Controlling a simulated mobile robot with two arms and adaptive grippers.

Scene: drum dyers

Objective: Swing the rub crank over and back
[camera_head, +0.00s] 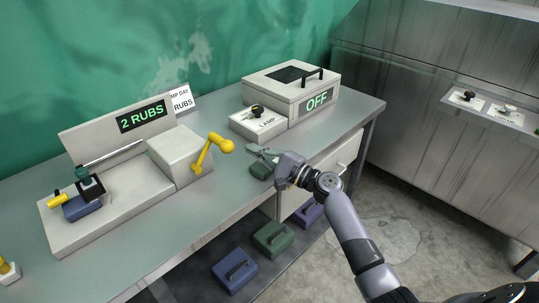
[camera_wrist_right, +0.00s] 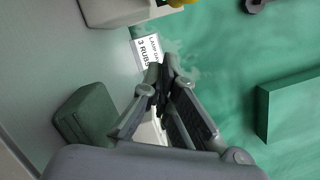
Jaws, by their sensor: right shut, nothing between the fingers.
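The rub crank (camera_head: 203,155) is a yellow arm on the front of the white rub machine (camera_head: 120,205). Its round knob (camera_head: 226,146) points up and to the right, and the machine's display (camera_head: 143,116) reads "2 RUBS". My right gripper (camera_head: 252,150) is to the right of the knob, apart from it, with its fingers pointing left. In the right wrist view the fingers (camera_wrist_right: 164,75) are together and empty. A bit of yellow shows at the top edge there. My left gripper is not in view.
A lamp switch box (camera_head: 258,122) and a lidded box marked "OFF" (camera_head: 300,92) stand behind my right gripper. A dark green block (camera_head: 262,170) sits below it at the bench edge. A card (camera_wrist_right: 148,52) reads "3 RUBS". Coloured blocks (camera_head: 234,270) lie under the bench.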

